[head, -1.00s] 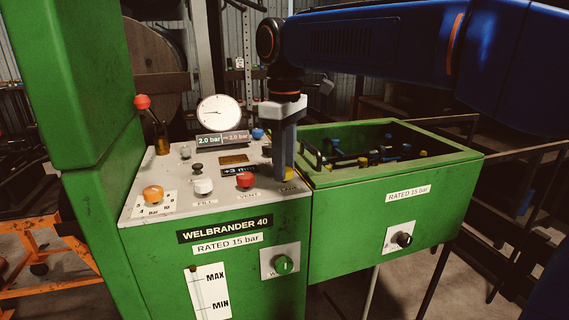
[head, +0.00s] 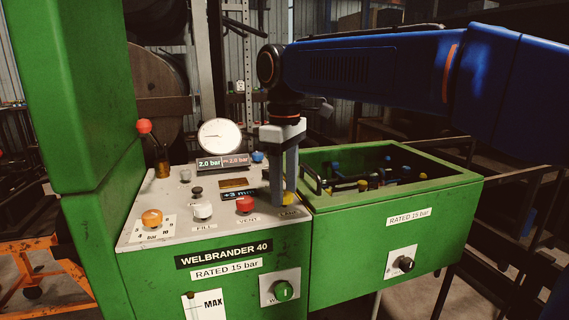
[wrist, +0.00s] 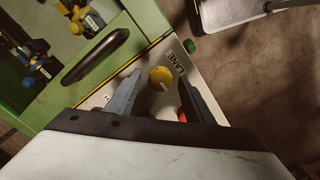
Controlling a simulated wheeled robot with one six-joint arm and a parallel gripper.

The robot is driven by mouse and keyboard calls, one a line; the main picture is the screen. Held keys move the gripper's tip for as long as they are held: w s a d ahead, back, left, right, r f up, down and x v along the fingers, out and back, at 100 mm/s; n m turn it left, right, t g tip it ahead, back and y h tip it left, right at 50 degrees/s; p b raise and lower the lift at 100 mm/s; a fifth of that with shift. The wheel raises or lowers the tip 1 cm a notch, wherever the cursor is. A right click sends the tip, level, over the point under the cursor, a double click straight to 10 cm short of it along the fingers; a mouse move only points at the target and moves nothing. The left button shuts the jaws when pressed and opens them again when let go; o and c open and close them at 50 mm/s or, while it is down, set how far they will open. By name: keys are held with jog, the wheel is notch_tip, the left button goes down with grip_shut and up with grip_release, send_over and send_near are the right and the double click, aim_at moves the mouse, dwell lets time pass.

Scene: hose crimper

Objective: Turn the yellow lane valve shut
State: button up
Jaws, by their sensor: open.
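The yellow lane valve (head: 288,199) is a round knob at the right front corner of the pale panel, above the "LANE" label. It also shows in the wrist view (wrist: 161,77), with a small pale mark on it. My gripper (head: 283,201) points down over this corner, and its fingers partly hide the knob in the head view. In the wrist view my gripper (wrist: 160,85) is open, one finger on each side of the knob. A gap shows on both sides; I cannot tell whether the tips are level with the knob.
A red vent knob (head: 245,204), a white fill knob (head: 202,210) and an orange knob (head: 152,218) stand left along the panel. A gauge (head: 219,136) stands behind. A green bin (head: 392,200) with yellow and blue fittings adjoins on the right, its dark handle (wrist: 95,57) close by.

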aim_at(285, 193)
notch_tip(285, 193, up, 17)
dwell(0.5)
jog(key=s+d+f+m+t, duration=0.1)
jog(key=s+d+f+m, duration=0.25)
jog(key=d+f, duration=0.5)
jog(key=s+d+f+m+t, duration=0.1)
jog(key=s+d+f+m, duration=0.2)
jog(key=s+d+f, duration=0.35)
jog(key=s+d+f+m+t, duration=0.1)
jog(key=s+d+f+m, duration=0.2)
jog(key=f, duration=0.8)
jog(key=s+d+f+m+t, duration=0.1)
jog(key=s+d+f+m, duration=0.2)
jog(key=s+d+f, duration=0.5)
notch_tip(285, 193, down, 4)
jog(key=shift+d+f+t, duration=0.1)
jog(key=shift+d+t, duration=0.25)
jog(key=shift+t, duration=0.05)
